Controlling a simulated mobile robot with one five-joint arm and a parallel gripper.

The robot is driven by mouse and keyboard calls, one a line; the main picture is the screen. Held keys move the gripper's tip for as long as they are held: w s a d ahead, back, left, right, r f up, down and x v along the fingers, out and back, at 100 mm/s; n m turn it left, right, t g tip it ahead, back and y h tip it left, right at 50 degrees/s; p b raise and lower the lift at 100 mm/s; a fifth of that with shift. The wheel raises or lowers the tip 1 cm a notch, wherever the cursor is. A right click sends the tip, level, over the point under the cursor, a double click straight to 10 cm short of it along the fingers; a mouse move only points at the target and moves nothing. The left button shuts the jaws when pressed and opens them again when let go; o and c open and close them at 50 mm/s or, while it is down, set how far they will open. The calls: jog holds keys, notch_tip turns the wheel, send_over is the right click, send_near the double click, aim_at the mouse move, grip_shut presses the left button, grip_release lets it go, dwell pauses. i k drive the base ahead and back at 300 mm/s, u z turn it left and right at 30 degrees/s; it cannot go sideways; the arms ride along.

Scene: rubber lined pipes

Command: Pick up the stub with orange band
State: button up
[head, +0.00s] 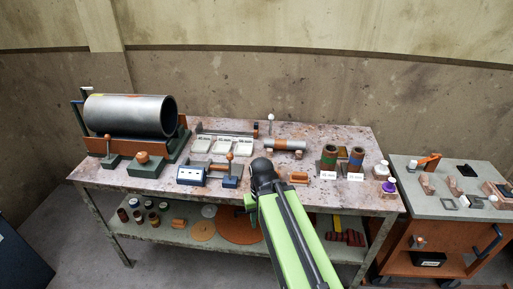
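Two short upright stubs stand on the right part of the table behind small white labels. The left stub (329,157) is brown with a green band, and the right stub (355,160) is brown with a blue band. A grey tube (290,145) lies on its side left of them, with orange at its left end. Which piece is the stub with orange band is too small to tell. My gripper (262,168) is the dark end of my green arm, over the table's front middle, left of the upright stubs. Its fingers cannot be made out.
A large steel pipe (130,115) rests in a cradle at the back left. A blue meter box (191,176) and white trays (220,144) stand mid-table. Several small rings or stubs (154,219) sit on the lower shelf. A grey-topped cart (425,205) stands at right.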

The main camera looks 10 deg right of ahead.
aim_at(271, 143)
jog(key=z, duration=5.4)
jog(key=i, duration=0.1)
jog(key=z, duration=3.1)
jog(key=k, duration=1.25)
jog(key=z, duration=1.9)
jog(key=i, duration=1.65)
